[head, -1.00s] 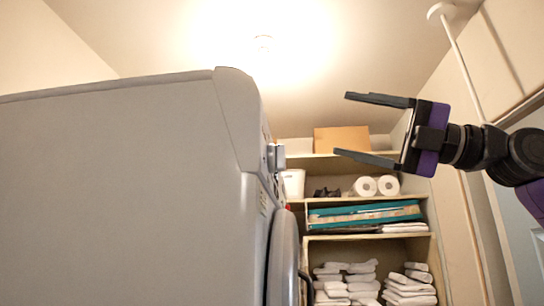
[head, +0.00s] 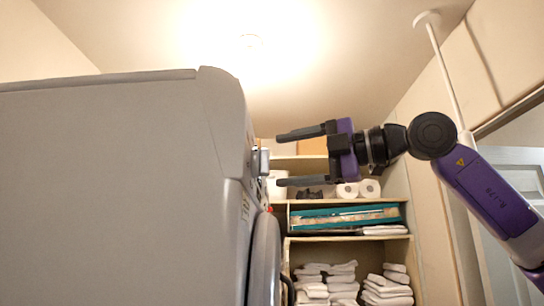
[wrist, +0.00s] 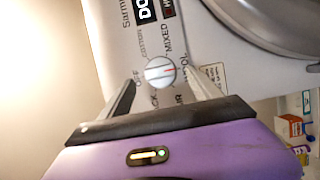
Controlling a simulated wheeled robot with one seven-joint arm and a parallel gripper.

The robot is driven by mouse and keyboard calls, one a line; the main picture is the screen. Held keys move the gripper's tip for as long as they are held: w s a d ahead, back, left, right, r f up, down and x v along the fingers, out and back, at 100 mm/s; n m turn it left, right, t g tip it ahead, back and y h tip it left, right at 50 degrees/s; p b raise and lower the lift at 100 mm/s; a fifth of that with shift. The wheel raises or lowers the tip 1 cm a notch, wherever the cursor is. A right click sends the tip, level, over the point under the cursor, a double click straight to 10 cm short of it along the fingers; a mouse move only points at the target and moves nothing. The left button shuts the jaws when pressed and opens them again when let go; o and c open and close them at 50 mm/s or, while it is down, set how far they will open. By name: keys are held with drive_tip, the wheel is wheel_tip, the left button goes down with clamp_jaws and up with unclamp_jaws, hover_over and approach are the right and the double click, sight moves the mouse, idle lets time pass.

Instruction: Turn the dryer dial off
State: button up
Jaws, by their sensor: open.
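The dryer (head: 120,190) is a large grey machine filling the left of the head view, seen from its side. Its dial (head: 260,160) sticks out from the front panel. In the wrist view the fingers flank the dial; contact is not visible.
The dryer's round door (head: 263,260) bulges out below the dial. Behind stands a shelf unit (head: 345,238) with white towels (head: 385,285), paper rolls (head: 369,189) and a teal-edged stack (head: 345,215). A pale door is at the right.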

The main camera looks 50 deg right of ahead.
sight(261, 162)
drive_tip(key=shift+p+x, duration=0.55)
drive_tip(key=shift+x, duration=1.35)
drive_tip(key=shift+f, duration=0.1)
drive_tip(key=c, duration=1.2)
